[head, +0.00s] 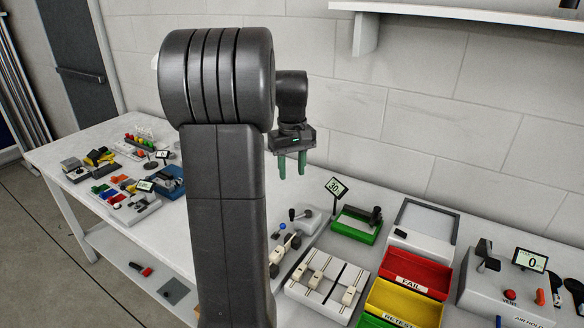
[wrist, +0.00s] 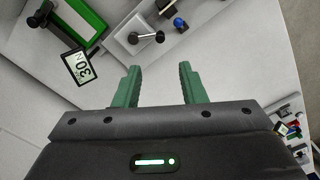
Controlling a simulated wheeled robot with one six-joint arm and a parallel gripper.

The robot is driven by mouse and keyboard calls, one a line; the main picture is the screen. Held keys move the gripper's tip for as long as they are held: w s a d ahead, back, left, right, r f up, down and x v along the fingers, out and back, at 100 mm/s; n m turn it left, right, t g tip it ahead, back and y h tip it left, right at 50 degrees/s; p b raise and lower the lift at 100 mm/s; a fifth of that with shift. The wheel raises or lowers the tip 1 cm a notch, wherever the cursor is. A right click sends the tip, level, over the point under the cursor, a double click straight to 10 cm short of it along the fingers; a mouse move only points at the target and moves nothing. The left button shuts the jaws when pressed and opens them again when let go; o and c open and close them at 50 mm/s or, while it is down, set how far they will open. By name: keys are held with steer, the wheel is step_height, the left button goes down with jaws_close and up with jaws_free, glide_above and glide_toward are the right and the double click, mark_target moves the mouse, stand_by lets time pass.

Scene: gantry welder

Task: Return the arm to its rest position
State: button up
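My gripper (head: 291,165) hangs above the long white workbench (head: 85,150), pointing down, with its two green fingers apart. In the wrist view my gripper (wrist: 158,84) shows the same gap between the green fingertips, with nothing between them. It is clear of the bench top and touches nothing that I can see. My dark arm column hides part of the bench in the head view.
Below my gripper are a lever fixture (head: 304,216), a green-based device (head: 355,226) with a display reading 30, and a slider panel (head: 327,283). Red FAIL (head: 417,270) and yellow RETEST (head: 404,303) bins stand right. A wall shelf (head: 470,12) is above.

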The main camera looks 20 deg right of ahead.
mark_target(292, 210)
steer(key=shift+f, duration=0.15)
step_height(292, 210, down, 14)
steer(key=shift+r+p, duration=0.15)
steer(key=shift+p, duration=0.15)
steer(key=shift+r, duration=0.1)
stand_by(0.3)
